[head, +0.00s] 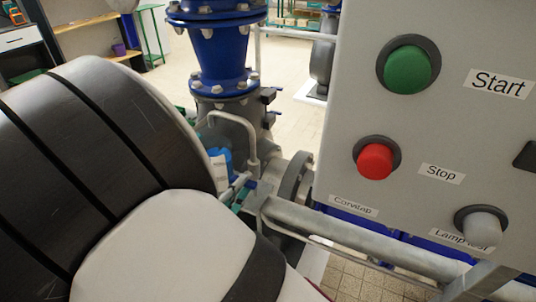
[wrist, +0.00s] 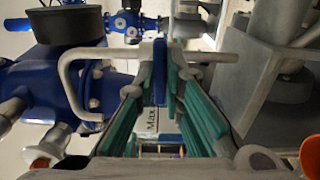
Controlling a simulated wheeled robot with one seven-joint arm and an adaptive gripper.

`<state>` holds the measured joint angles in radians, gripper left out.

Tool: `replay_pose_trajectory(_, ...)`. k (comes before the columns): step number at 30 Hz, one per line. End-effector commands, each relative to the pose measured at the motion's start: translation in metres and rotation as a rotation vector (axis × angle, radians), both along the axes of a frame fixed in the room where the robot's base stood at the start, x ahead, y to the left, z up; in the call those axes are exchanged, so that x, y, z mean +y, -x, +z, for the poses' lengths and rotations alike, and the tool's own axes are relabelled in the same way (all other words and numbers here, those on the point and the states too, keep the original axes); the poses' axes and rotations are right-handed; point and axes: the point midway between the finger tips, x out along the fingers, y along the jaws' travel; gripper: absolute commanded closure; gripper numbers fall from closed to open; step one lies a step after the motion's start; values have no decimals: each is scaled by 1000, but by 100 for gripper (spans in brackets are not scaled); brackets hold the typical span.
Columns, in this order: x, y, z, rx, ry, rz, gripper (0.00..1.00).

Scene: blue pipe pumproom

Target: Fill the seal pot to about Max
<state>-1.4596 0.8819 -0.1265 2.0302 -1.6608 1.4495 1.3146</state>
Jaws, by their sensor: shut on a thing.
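My gripper (wrist: 160,78) has its two teal fingers closed on a narrow blue handle (wrist: 160,60) in the wrist view. What the handle is joined to is mostly hidden by the fingers. A white label reading "Max" (wrist: 152,120) shows between the fingers, beyond the handle. The surface it marks, perhaps the seal pot, is largely hidden, and I cannot make out a liquid level. In the head view my own arm covers the left foreground and hides most of my gripper. A blue part with a white label (head: 221,160) shows just past the arm.
A grey control panel (head: 440,130) stands close on the right, with a green Start button (head: 408,68), red Stop button (head: 376,160) and grey Lamp test button (head: 482,226). A pale bent pipe (head: 249,140) and large blue pipework (head: 220,55) crowd the middle.

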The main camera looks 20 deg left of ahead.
Motion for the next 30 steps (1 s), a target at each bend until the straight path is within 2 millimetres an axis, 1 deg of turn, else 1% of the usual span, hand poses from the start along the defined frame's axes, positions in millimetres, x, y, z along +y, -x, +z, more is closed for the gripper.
replay_pose_trajectory(1,-3,-4,1,-4,-1,-9,100)
replay_pose_trajectory(6,-3,-4,1,-4,0,-9,100)
replay_pose_trajectory(7,-3,-4,2,-5,0,-9,86)
replay_pose_trajectory(8,-3,-4,2,-5,0,-9,79)
replay_pose_trajectory(9,-3,-4,1,-5,0,-9,70)
replay_pose_trajectory(20,-1,0,1,-2,1,-3,70)
replay_pose_trajectory(23,0,9,0,-1,1,-3,70)
replay_pose_trajectory(30,3,48,0,-1,1,-2,70)
